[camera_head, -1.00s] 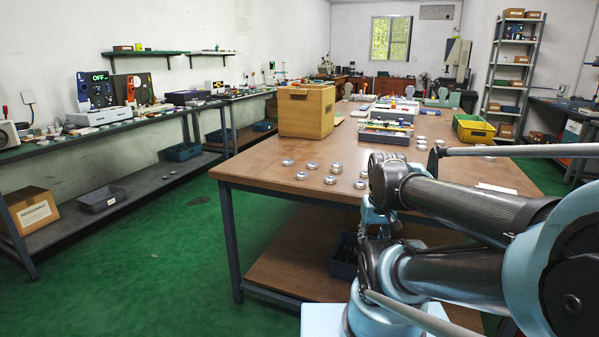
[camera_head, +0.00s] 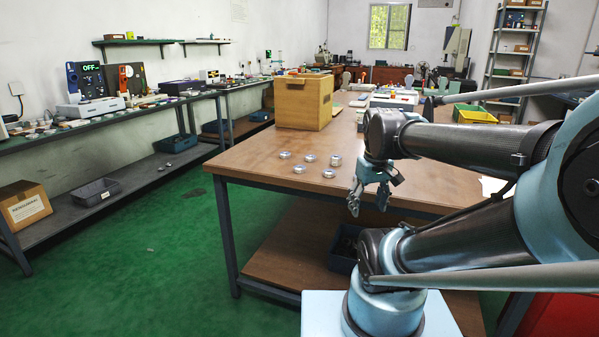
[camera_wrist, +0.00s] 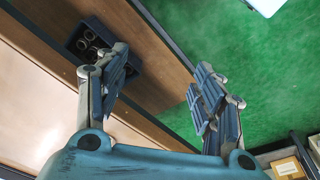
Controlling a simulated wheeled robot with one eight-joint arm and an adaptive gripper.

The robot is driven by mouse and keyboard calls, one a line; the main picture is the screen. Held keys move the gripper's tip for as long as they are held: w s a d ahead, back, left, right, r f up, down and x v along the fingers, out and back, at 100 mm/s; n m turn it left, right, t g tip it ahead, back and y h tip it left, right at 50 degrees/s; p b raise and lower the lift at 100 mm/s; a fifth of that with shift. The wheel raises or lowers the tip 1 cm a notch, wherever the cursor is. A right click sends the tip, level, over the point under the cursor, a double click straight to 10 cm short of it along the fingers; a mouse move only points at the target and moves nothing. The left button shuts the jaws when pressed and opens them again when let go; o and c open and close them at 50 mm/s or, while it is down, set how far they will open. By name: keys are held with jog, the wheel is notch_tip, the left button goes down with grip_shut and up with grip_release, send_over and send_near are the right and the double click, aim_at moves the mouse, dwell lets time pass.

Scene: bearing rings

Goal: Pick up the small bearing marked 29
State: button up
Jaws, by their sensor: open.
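Several small silvery bearing rings lie on the near left part of the brown tabletop in the head view: one at the far left (camera_head: 285,155), one in the middle (camera_head: 309,158), one at the right (camera_head: 335,160), and two nearer the front, a left one (camera_head: 299,169) and a right one (camera_head: 329,174). Their markings are too small to read, so I cannot tell which is 29. My gripper (camera_head: 368,202) is open and empty, pointing down by the table's front edge, right of and nearer than the rings. In the wrist view my gripper (camera_wrist: 160,78) has its fingers wide apart with nothing between them.
A wooden box (camera_head: 303,103) stands behind the rings on the table (camera_head: 250,160). A dark bin (camera_wrist: 76,44) with ring-like parts sits on the lower shelf. A yellow bin (camera_head: 474,116) is at the back right.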

jog(key=w+a+r+n, duration=0.3)
jog(key=w+r+n, duration=0.1)
jog(key=w+r, duration=0.3)
notch_tip(320, 180, up, 10)
jog(key=n+g, duration=0.2)
jog(key=n, duration=1)
send_over(300, 167)
jog(key=f, duration=1)
jog(key=shift+w+a+f, duration=0.15)
jog(key=shift+w+f, duration=0.05)
jog(key=shift+f, duration=0.05)
jog(key=shift+s+f, duration=0.2)
jog(key=shift+f, duration=2.8)
jog(key=c, duration=1.2)
